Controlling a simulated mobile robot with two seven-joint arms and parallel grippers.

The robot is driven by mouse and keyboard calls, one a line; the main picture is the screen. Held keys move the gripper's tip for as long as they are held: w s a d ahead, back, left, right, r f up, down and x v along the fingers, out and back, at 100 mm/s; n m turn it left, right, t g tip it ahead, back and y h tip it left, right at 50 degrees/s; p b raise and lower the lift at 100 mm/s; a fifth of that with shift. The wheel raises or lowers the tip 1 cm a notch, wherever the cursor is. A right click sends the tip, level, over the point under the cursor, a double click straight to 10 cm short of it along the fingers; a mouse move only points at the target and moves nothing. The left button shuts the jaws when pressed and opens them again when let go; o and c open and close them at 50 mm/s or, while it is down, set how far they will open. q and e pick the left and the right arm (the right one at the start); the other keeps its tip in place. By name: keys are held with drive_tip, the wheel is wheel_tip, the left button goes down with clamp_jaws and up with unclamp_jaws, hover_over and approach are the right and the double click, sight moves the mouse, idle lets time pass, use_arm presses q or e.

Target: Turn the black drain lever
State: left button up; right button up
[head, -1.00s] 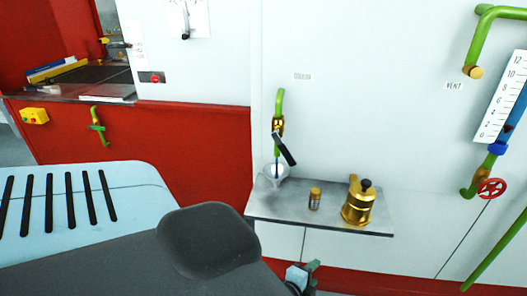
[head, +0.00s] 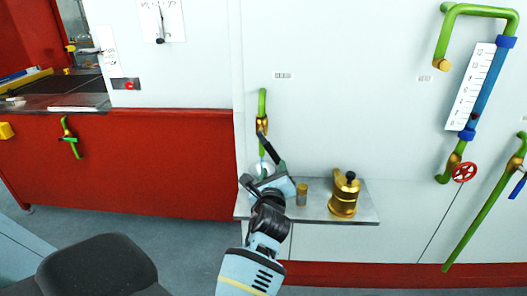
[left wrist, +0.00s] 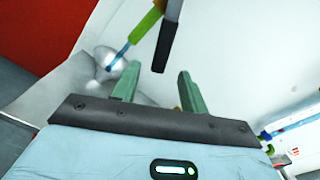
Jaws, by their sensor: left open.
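The black drain lever (head: 273,150) slants down to the right from a brass valve (head: 262,126) on a green pipe (head: 262,102) against the white wall. In the left wrist view the lever (left wrist: 167,45) stands just beyond the fingertips, above and between them. My left gripper (head: 270,174) is in front of and below the lever, over the left part of the small shelf. Its two green fingers (left wrist: 157,76) are apart with nothing between them. The gripper partly hides a funnel (head: 259,169) under the pipe. My right gripper is not in view.
The grey shelf (head: 356,208) holds a small brown jar (head: 302,193) and a brass pot (head: 343,194) right of my gripper. A red handwheel (head: 464,171) and gauge (head: 470,87) are far right. The wall above the shelf is clear.

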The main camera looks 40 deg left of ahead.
sight(274, 156)
use_arm(q)
drive_tip(key=shift+w+a+r, duration=0.3)
drive_tip(key=shift+w, duration=0.15)
drive_tip(key=x, duration=0.5)
drive_tip(key=shift+f+b, duration=0.15)
drive_tip(key=shift+b, duration=0.15)
drive_tip(key=shift+x, duration=0.8)
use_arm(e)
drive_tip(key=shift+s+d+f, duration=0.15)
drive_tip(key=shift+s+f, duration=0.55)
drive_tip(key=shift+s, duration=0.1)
use_arm(q)
drive_tip(key=shift+s, duration=0.1)
drive_tip(key=c, duration=0.4)
clamp_jaws()
